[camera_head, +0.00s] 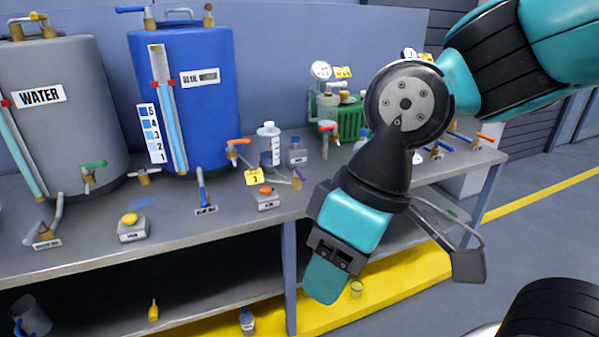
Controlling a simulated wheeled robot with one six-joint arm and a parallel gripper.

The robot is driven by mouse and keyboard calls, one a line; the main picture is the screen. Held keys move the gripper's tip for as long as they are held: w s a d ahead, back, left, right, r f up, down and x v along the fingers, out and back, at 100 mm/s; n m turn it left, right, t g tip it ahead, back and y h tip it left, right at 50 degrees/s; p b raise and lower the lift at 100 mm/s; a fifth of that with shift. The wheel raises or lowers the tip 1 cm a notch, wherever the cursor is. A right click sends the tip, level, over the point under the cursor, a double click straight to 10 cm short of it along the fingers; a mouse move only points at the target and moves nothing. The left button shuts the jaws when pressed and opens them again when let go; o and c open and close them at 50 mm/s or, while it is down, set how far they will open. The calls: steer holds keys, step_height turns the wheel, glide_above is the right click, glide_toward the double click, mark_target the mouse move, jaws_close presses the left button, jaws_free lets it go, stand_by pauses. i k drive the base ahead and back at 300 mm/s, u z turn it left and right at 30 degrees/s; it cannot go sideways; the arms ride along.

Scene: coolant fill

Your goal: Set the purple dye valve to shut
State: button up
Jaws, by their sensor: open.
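Grey water tank (62,115) and blue tank (188,100) stand at the left. A green unit (340,118) stands behind my arm. Open floor lies right.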

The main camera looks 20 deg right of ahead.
mark_target(297, 172)
steer(key=z, duration=0.75)
steer(key=i, duration=1.25)
steer(key=u, duration=0.7)
